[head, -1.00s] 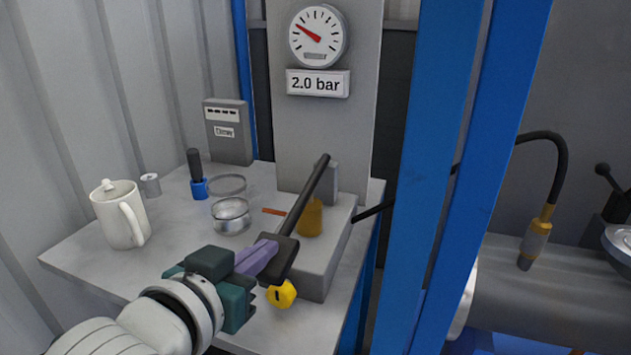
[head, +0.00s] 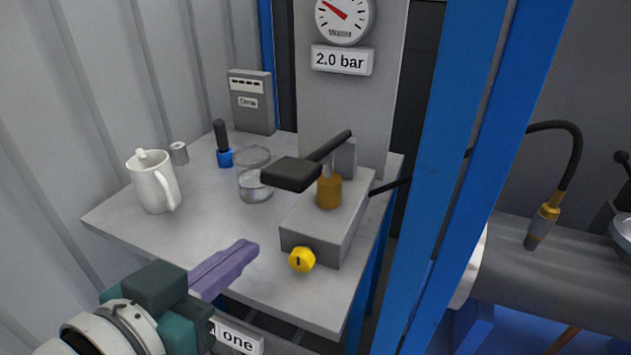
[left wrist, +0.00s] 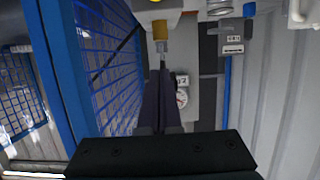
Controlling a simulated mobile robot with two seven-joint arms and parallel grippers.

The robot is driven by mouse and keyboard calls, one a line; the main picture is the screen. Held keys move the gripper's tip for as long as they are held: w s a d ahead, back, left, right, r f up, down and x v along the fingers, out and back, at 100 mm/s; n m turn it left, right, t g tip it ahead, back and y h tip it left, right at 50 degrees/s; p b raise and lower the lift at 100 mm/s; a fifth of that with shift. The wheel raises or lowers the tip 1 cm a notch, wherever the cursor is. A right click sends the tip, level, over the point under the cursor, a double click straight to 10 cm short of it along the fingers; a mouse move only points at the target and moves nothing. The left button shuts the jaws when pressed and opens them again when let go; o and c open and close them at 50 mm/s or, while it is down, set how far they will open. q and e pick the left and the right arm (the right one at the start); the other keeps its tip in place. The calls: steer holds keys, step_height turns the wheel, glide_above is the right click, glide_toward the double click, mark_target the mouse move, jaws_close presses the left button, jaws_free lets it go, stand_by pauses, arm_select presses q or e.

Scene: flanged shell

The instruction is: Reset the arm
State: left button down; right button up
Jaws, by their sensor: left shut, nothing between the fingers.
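My left gripper (head: 245,250) is shut and empty, low over the front edge of the grey table (head: 130,220). Its purple fingers lie together and point up and right, apart from the press lever. In the left wrist view the closed fingers (left wrist: 160,95) point toward the press. The lever (head: 315,162) has a broad black end and sits over a brass cylinder (head: 329,192) on a grey block (head: 325,228). A yellow knob (head: 302,260) is on the block's front. My right gripper is not in view.
A white mug (head: 152,185), a glass dish (head: 256,188), a blue-based tool (head: 224,155) and a small grey cylinder (head: 179,153) stand on the table. A gauge (head: 345,15) is above a "2.0 bar" sign (head: 341,60). Blue posts (head: 445,150) stand at right.

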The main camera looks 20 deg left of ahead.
arm_select(q)
steer(key=shift+r, duration=0.1)
stand_by(0.7)
steer(key=s+r+m+g+p, duration=0.1)
steer(key=s+r+g+p, duration=0.15)
steer(key=s+g, duration=0.4)
steer(key=s+r+m+g+p, duration=0.1)
steer(key=s+r+g+p, duration=0.2)
steer(key=s, duration=0.6)
step_height(320, 180, up, 36)
steer(key=g+p, duration=0.1)
steer(key=p, duration=3.6)
steer(key=shift+w, duration=0.15)
